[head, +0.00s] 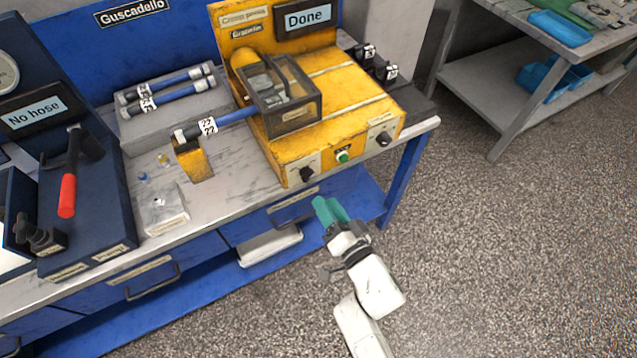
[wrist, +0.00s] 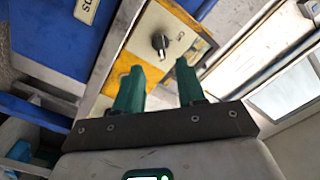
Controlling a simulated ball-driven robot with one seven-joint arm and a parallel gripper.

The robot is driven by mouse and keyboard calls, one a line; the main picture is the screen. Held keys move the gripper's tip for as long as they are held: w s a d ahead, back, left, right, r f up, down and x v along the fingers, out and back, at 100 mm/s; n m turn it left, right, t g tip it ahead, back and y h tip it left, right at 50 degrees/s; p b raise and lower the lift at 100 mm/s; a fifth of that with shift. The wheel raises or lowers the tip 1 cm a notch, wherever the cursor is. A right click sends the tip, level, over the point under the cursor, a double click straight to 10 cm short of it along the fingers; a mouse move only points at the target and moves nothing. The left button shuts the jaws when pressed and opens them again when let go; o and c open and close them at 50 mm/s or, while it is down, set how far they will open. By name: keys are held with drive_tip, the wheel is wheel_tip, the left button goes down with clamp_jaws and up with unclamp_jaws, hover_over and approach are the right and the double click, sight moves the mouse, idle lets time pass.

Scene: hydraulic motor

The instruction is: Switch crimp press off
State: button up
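The yellow crimp press (head: 345,95) stands on the workbench in the head view, and its display (head: 307,17) reads "Done". Its front panel has a black knob on the left (head: 306,174), a green button (head: 343,156) in the middle and a black knob on the right (head: 384,139). My gripper (head: 322,206), with green fingers, is in front of and below the panel, apart from it. In the wrist view my gripper (wrist: 159,66) is open and empty, with a panel knob (wrist: 160,42) beyond the fingertips. I cannot tell which knob, nor read its label.
A blue hose (head: 238,116) runs from the press's clear guard to a yellow stand (head: 194,160). More hoses (head: 168,88) lie on a grey block. A red-handled tool (head: 68,190) is at left. Bench drawers (head: 150,278) are below; open floor (head: 500,250) lies right.

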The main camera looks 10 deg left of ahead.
sight(309, 179)
drive_tip(key=b+x, duration=0.1)
drive_tip(key=x, duration=0.6)
drive_tip(key=shift+w+a, duration=0.15)
drive_tip(key=shift+a, duration=0.05)
clamp_jaws()
